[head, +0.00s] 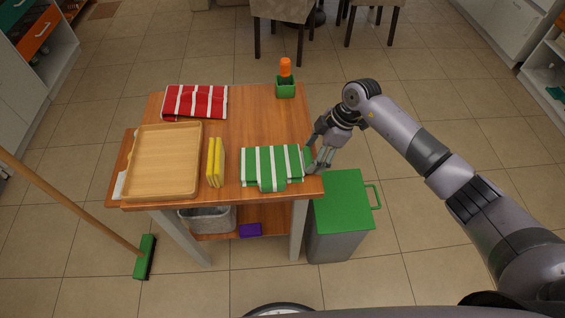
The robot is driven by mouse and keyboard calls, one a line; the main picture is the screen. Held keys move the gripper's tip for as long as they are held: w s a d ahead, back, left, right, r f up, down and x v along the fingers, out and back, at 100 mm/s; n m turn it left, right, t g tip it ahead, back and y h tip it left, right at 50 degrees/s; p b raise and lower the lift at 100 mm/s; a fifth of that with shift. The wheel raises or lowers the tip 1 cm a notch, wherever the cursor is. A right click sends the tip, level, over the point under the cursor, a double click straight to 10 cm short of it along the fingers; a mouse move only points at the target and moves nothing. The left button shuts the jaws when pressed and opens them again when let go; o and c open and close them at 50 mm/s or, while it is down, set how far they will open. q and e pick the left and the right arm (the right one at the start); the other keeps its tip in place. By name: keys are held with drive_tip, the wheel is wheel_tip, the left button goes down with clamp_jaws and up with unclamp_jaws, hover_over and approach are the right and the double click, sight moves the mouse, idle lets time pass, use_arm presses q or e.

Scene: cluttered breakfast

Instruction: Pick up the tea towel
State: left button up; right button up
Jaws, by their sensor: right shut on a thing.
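My right gripper (313,166) is at the towel's right end, over the table's right edge. It is shut on that end of the towel, and its fingers hide the gripped part. A second striped towel, red and white (195,101), lies at the table's back left. My left gripper is not in view.
A green-lidded bin (342,200) stands at the right. A broom (145,257) leans at the left.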

drive_tip(key=c, duration=0.5)
drive_tip(key=shift+o, duration=0.2)
drive_tip(key=shift+r, duration=0.15)
wheel_tip(320, 180, up, 20)
drive_tip(key=b, duration=0.2)
